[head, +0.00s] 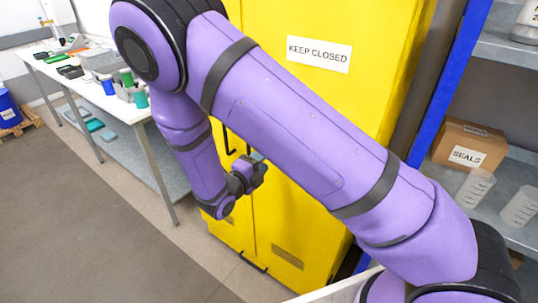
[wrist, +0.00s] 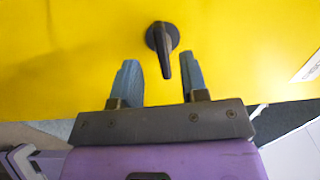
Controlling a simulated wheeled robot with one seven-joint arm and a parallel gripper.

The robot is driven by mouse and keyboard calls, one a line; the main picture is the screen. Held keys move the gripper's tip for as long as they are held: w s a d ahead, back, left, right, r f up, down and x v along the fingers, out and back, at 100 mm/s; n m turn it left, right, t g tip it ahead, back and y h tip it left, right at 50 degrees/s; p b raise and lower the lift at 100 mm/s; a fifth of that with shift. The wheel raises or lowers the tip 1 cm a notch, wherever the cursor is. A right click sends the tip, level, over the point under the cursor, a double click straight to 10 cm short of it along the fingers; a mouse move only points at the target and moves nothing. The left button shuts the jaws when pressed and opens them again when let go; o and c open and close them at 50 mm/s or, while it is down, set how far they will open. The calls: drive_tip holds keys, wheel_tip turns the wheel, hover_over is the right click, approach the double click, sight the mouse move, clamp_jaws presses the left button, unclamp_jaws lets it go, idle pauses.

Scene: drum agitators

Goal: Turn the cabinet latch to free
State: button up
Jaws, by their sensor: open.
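The yellow cabinet (head: 330,85) stands in the middle of the head view, with a "KEEP CLOSED" label on it. The black cabinet latch (wrist: 162,44) shows in the wrist view on the yellow surface. It has a round base, and its handle points down and slightly right. My gripper (wrist: 159,83) is open and empty. Its blue-grey fingers lie below the latch in the picture, with the handle's tip near the gap between them, closer to the right finger. I see no contact. In the head view my gripper (head: 259,160) is by the cabinet front, and my arm hides the latch.
A black door handle (head: 228,143) sits on the cabinet left of my gripper. A workbench (head: 140,110) with bottles and trays stands at left. A shelf with a "SEALS" box (head: 460,145) and clear beakers stands at right. The floor at lower left is clear.

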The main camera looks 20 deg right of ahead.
drive_tip(key=shift+v, duration=2.3)
drive_tip(key=shift+r, duration=0.1)
drive_tip(key=s+d+r+m+g+y, duration=0.3)
drive_tip(key=s+d+r+m+g, duration=0.3)
drive_tip(key=r+m, duration=0.45)
drive_tip(key=s+d+r+m+g+y, duration=0.3)
drive_tip(key=d+r+m+g, duration=0.2)
drive_tip(key=d+r+m, duration=0.6)
drive_tip(key=s+r+m+t+y, duration=0.3)
drive_tip(key=s+m, duration=0.4)
drive_tip(key=m, duration=0.4)
drive_tip(key=s+r+m+t+y, duration=0.2)
drive_tip(key=s+r+m+y, duration=0.3)
drive_tip(key=m, duration=0.6)
drive_tip(key=shift+s+r+t+y, duration=0.35)
drive_tip(key=shift+s+r, duration=0.7)
drive_tip(key=shift+s, duration=0.8)
drive_tip(key=shift+w+a+f, duration=0.1)
drive_tip(key=shift+a, duration=0.05)
